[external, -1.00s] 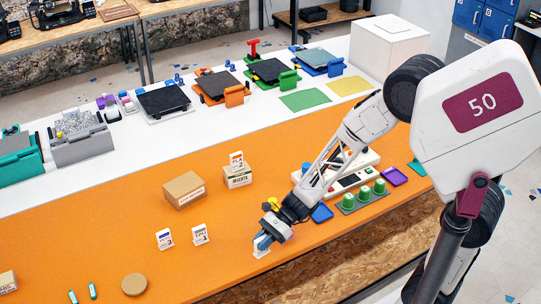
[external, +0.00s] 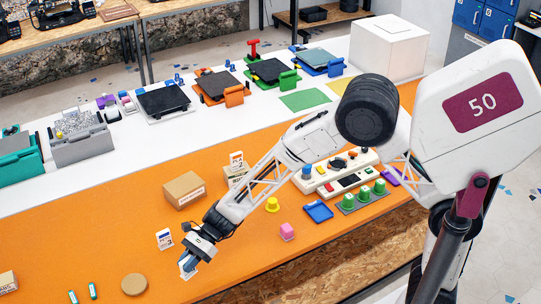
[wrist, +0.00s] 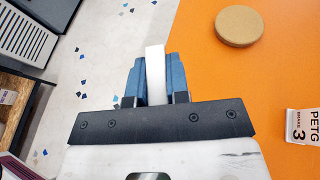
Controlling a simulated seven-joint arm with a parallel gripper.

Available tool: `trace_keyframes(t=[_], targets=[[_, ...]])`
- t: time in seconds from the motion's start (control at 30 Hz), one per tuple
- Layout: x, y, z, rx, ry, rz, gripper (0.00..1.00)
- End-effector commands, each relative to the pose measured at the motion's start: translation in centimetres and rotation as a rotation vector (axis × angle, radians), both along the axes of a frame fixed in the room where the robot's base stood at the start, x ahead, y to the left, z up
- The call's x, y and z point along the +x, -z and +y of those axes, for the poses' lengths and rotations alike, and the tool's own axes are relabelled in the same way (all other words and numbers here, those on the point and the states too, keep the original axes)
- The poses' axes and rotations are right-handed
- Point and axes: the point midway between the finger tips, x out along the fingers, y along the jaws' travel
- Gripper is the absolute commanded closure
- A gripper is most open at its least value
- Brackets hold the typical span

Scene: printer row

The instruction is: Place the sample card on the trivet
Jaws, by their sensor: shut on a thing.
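My gripper (external: 187,262) is shut on a thin white card, the sample card (wrist: 154,62). The card is edge-on between the blue fingers in the wrist view, and it shows small below the fingers in the external view. The trivet appears to be the round tan cork disc (external: 134,284) lying flat on the orange table. It also shows in the wrist view (wrist: 239,26), to the right of and beyond the fingers. The held card is to the right of the disc in the external view, apart from it. The disc is bare.
A standing white card (external: 165,239) is close to my gripper; the wrist view shows a PETG 3 card (wrist: 302,126). A cardboard box (external: 185,190) is behind.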

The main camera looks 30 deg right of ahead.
Motion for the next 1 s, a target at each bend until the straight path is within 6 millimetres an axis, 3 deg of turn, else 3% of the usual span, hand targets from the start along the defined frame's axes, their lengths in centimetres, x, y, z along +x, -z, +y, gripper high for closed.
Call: trace_keyframes(t=[0.1, 0.3, 0.77, 1.0], targets=[[-0.5, -0.1, 2.3, 0.001, -0.016, 0.002, 1.0], [-0.8, -0.2, 4.1, 0.004, -0.027, 0.003, 1.0], [-0.8, -0.3, 4.4, 0.004, -0.028, 0.004, 1.0], [0.0, -0.1, 5.6, 0.003, -0.029, 0.004, 1.0]])
